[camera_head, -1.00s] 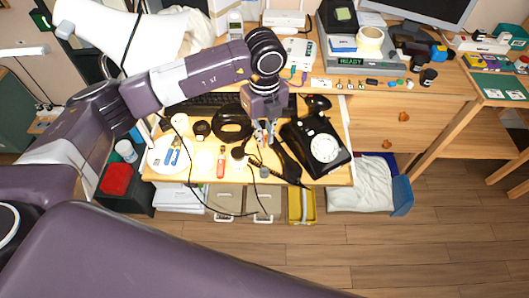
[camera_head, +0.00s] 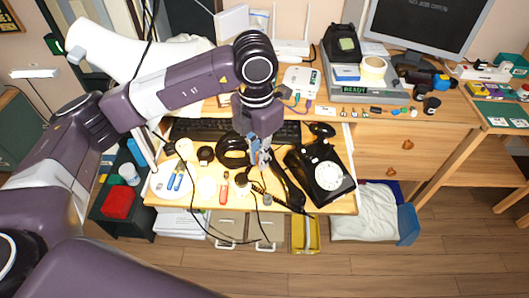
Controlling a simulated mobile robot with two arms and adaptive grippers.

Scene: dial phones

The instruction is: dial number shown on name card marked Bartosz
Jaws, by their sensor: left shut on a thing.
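The black dial phone (camera_head: 302,165) with a white round dial (camera_head: 328,176) sits at the right of the pulled-out wooden work surface. Its black handset (camera_head: 290,192) is off the phone body and slants down just left of it. My left gripper (camera_head: 258,160) is over the surface, left of the phone, shut at the handset's upper end. Its fingertips are small and partly merge with the dark handset. A name card marked Bartosz cannot be made out. My right gripper is not in view.
A keyboard (camera_head: 195,130) lies behind the gripper. A black headphone-like loop (camera_head: 231,150), a red-handled tool (camera_head: 224,190) and a white plate (camera_head: 163,186) with blue items are to the left. Black cables hang over the front edge. A monitor (camera_head: 420,22) stands at the back right.

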